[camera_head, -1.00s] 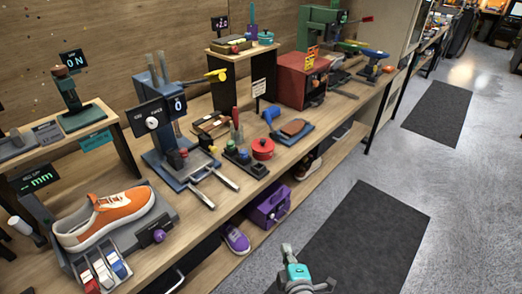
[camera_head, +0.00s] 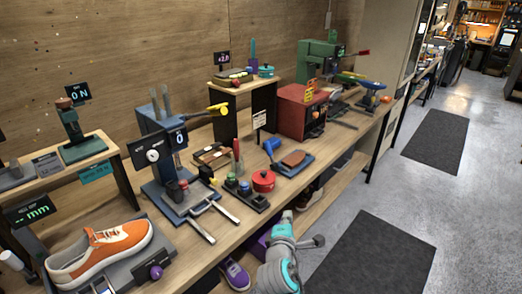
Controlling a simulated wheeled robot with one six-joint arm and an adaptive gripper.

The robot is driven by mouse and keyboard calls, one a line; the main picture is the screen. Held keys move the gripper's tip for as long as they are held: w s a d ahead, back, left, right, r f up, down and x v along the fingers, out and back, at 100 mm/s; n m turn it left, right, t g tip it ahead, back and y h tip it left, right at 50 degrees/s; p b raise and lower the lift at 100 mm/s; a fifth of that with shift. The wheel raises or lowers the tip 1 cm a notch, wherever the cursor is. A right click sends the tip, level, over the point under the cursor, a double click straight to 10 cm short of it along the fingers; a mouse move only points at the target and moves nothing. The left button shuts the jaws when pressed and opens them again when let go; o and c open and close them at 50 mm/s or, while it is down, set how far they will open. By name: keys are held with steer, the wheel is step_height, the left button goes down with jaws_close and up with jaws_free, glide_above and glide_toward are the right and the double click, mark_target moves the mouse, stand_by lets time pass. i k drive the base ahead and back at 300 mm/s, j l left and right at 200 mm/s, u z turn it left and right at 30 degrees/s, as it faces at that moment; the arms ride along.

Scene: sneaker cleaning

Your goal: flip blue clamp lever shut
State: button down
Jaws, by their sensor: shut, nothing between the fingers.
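A blue lever (camera_head: 271,146) stands raised and tilted at the left end of a small blue clamp fixture (camera_head: 305,150) on the bench. A brown sole-shaped piece (camera_head: 293,158) lies on the fixture. My arm rises from the bottom edge in front of the bench. Its slim grey end, which looks like my gripper (camera_head: 287,215), is shut and empty. It is below and apart from the blue lever, near the bench's front edge. The fingers are small and hard to make out.
A red pot (camera_head: 263,181) and a block with coloured knobs (camera_head: 239,189) sit left of the fixture. A blue press (camera_head: 165,160) stands further left, and an orange sneaker (camera_head: 100,254) lies at lower left. A red box (camera_head: 302,110) stands behind.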

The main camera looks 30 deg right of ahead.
mark_target(273, 165)
steer(key=i, duration=0.95)
